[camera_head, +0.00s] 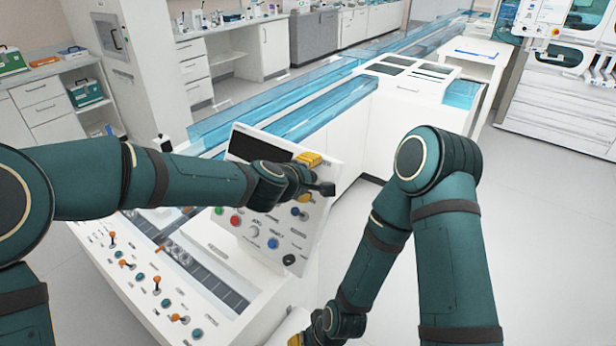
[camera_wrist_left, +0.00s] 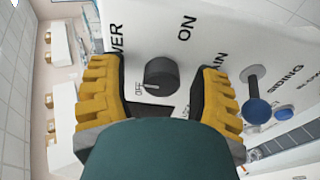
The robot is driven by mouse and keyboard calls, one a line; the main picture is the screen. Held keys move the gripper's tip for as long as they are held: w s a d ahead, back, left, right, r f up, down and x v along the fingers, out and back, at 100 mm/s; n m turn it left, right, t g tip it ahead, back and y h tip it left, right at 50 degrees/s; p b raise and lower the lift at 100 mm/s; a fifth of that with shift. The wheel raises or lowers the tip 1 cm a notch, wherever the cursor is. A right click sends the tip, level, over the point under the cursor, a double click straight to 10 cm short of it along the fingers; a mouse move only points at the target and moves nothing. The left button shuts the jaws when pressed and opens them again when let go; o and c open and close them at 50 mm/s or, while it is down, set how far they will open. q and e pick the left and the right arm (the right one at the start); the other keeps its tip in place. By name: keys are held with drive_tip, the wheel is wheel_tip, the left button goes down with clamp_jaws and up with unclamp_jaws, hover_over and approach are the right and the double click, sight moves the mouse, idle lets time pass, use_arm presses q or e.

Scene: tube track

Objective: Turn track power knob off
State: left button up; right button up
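The track power knob (camera_wrist_left: 161,75) is a dark round knob on a white panel, seen in the left wrist view. The word ON is printed above it, and small OFF lettering sits at its lower left edge. I cannot clearly tell which way its pointer faces. My left gripper (camera_wrist_left: 160,95) is open, with one yellow-padded finger on each side of the knob and visible gaps between. In the head view my left gripper (camera_head: 307,180) is at the panel's upper right and hides the knob. My right gripper (camera_head: 308,338) is low at the bottom edge, partly cut off.
The tilted control panel (camera_head: 240,215) carries a dark screen and several coloured buttons. A blue-tipped lever (camera_wrist_left: 256,100) stands right of the knob in the wrist view. The console (camera_head: 140,280) below has several orange levers. Clear blue track covers (camera_head: 300,105) run behind. Floor at right is free.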

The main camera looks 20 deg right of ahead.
use_arm(q)
drive_tip(key=shift+s+a, duration=0.1)
drive_tip(key=shift+s, duration=0.05)
drive_tip(key=v, duration=1.1)
drive_tip(key=shift+s+a+r, duration=0.2)
drive_tip(key=shift+a, duration=0.05)
drive_tip(key=s+a+f+m+g+y, duration=0.15)
drive_tip(key=a+f, duration=0.45)
drive_tip(key=f, duration=0.6)
drive_tip(key=s+a+f+m+g+y, duration=0.15)
drive_tip(key=a+f, duration=0.35)
drive_tip(key=f, duration=0.6)
drive_tip(key=s+a+f+m+g, duration=0.2)
drive_tip(key=s+a+f, duration=0.2)
drive_tip(key=s+f, duration=0.2)
drive_tip(key=s+a+f+m+g+y, duration=0.1)
drive_tip(key=s+a+f, duration=0.4)
drive_tip(key=f, duration=0.5)
drive_tip(key=shift+s+m+g+b, duration=0.4)
drive_tip(key=shift+s, duration=0.45)
